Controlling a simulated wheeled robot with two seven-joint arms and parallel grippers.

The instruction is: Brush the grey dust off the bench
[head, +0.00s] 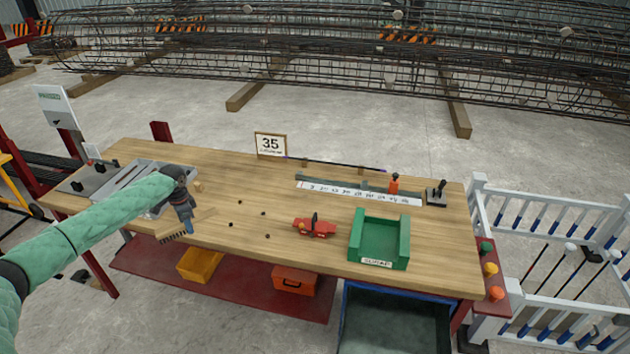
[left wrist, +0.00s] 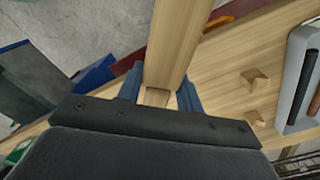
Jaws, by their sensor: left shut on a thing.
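My left gripper (head: 184,212) is over the left front part of the wooden bench (head: 230,175). It is shut on a wooden-handled brush (head: 172,227), whose dark bristles point down near the bench's front edge. I cannot tell whether the bristles touch the top. In the left wrist view the brush's pale handle (left wrist: 177,45) runs between the blue fingers of the left gripper (left wrist: 160,92). Several small dark bits (head: 240,202) lie scattered right of the brush; I cannot make out any clear grey dust. My right gripper is out of view.
A green open-fronted box (head: 403,240) stands at the front right, with a red tool (head: 314,227) left of it. A white scale strip (head: 360,192), an orange bottle (head: 393,184) and a "35" sign (head: 270,144) are behind. A grey tray (head: 130,180) is at the left. A dark bin (head: 395,325) stands below.

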